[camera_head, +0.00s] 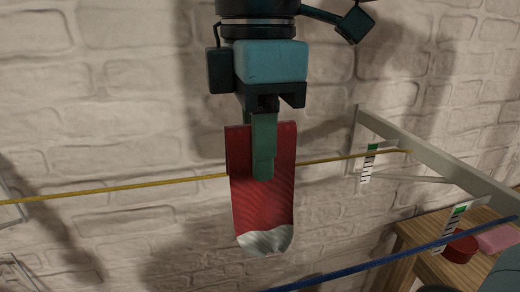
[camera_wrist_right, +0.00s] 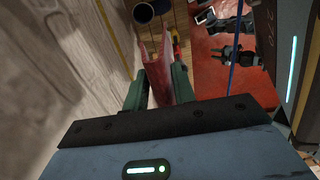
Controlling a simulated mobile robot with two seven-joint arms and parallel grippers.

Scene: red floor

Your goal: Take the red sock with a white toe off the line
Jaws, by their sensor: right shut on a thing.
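The red sock with a white toe (camera_head: 278,205) hangs in front of the yellow line (camera_head: 120,190) in the head view, toe down. A darker layer shows at its upper left edge. It hides a stretch of the line, so I cannot tell whether it still rests on it. My right gripper (camera_head: 263,176) comes down from above and is shut on the sock's upper part, one green finger in front. In the right wrist view the sock (camera_wrist_right: 156,72) lies between the two green fingers (camera_wrist_right: 160,92).
A white brick wall (camera_head: 110,110) stands close behind the line. A pale bracket (camera_head: 440,165) holds the line at right. A blue line (camera_head: 385,260) crosses lower right. A wooden surface (camera_head: 410,235) there bears a red round thing (camera_head: 461,250) and a pink one (camera_head: 497,238).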

